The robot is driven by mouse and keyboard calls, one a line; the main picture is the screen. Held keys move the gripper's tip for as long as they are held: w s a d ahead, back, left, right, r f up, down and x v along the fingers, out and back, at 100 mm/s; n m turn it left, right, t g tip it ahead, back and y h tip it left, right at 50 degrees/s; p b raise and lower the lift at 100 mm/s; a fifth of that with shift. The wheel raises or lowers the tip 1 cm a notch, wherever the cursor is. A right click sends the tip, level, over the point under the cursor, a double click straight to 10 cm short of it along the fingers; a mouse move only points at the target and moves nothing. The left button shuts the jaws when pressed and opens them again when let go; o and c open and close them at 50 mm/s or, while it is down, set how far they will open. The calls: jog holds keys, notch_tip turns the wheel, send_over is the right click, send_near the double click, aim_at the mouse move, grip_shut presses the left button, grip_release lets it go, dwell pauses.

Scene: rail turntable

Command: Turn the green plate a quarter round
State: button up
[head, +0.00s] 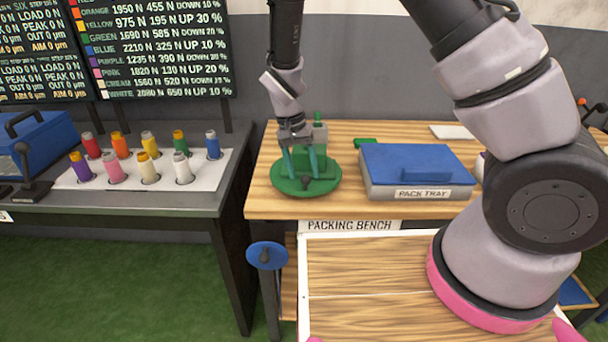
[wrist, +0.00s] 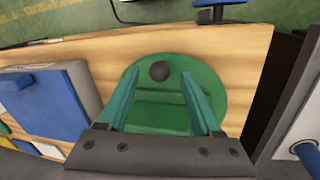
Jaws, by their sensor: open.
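The green plate (head: 331,179) is a round disc on the left end of the wooden packing bench. My gripper (head: 302,174) points down over the plate with two teal fingers apart. In the wrist view my gripper (wrist: 160,76) has its fingers on either side of the green plate's middle (wrist: 212,85), with the dark knob (wrist: 158,71) just beyond and between the tips. I cannot tell whether the fingers touch the plate.
A grey pack tray (head: 420,193) with a blue lid stands right of the plate. A small green piece (head: 365,142) lies behind it. A side table at left holds several coloured spools on a white board (head: 220,175).

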jog(key=shift+d+f, duration=0.25)
jog(key=shift+f, duration=0.7)
grip_shut()
dwell(0.8)
